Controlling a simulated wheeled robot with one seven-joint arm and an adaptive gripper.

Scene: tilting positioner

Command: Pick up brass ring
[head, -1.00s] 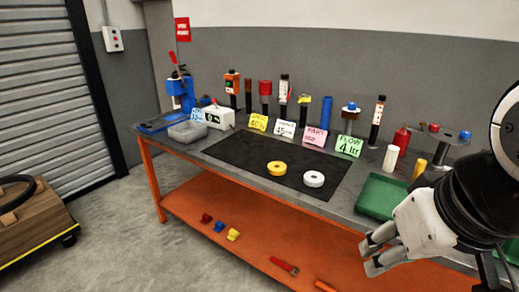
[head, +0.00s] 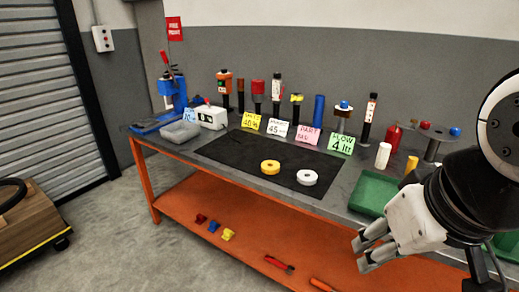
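The brass ring (head: 270,167) is a yellow-gold ring lying flat on the black mat (head: 232,151) on the workbench, in the head view. A white ring (head: 307,177) lies flat just right of it, apart from it. My gripper (head: 362,255) is at the lower right, in front of the bench's front edge and lower in the picture than the rings. Its two fingers point left with a gap between them, and nothing shows in the gap. It is well apart from the brass ring.
A green tray (head: 371,193) is on the bench near my arm. Several coloured cards, one yellow (head: 250,121), and upright tools line the back. A grey bin (head: 180,132) stands left of the mat. The orange lower shelf (head: 200,207) holds small coloured parts. The mat's left part is clear.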

